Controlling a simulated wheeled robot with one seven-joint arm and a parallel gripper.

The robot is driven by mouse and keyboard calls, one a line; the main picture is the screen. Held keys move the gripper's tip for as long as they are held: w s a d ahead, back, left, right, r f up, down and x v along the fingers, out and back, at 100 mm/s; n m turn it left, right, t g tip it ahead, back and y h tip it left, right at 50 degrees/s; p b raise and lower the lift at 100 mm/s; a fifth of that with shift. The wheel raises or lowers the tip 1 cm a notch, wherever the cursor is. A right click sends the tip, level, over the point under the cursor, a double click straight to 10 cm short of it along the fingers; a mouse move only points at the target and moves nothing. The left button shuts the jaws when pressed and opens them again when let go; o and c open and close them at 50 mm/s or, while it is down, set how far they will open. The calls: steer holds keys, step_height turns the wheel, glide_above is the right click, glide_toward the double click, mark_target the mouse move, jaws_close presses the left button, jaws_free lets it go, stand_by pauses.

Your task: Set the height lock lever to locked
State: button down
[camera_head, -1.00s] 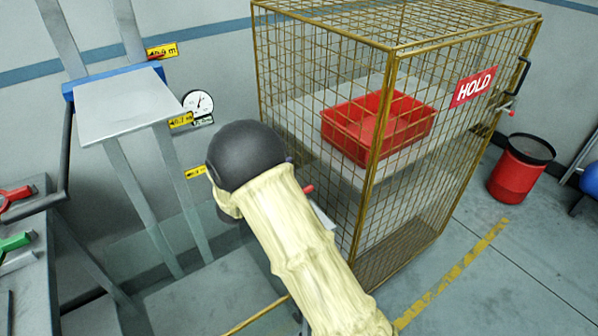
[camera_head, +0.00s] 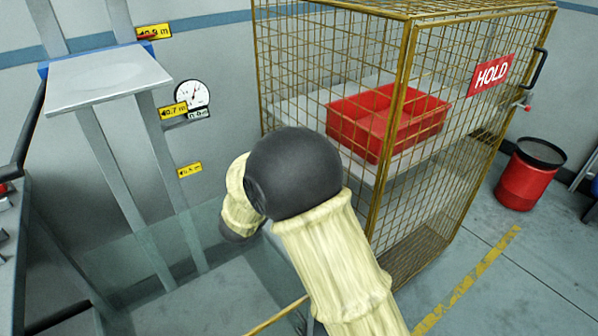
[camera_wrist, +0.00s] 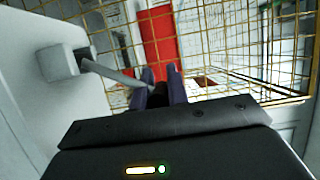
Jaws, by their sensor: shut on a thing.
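In the wrist view, my gripper (camera_wrist: 162,88) is shut at the end of a thin grey lever (camera_wrist: 115,75). The lever runs from a pale block (camera_wrist: 62,62) on a pale panel at the left. The dark fingers hide its far end, so I cannot read its locked or unlocked position. In the head view, my own arm hides the gripper and the lever. A grey lift platform (camera_head: 95,80) is at the upper left, on two rails beside yellow height tags (camera_head: 173,110).
A yellow mesh cage (camera_head: 407,120) with a red HOLD sign (camera_head: 491,75) stands right of my arm, with a red tray (camera_head: 385,135) inside. A glassy panel (camera_head: 150,245) is at lower left. A red bin (camera_head: 530,175) stands at far right. A dial gauge (camera_head: 192,95) hangs on the wall.

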steer(key=c, duration=1.4)
jaws_free()
steer(key=shift+o, duration=0.2)
steer(key=v, duration=1.7)
steer(key=shift+s+b, duration=0.15)
steer(key=shift+b, duration=0.25)
steer(key=shift+a, duration=0.15)
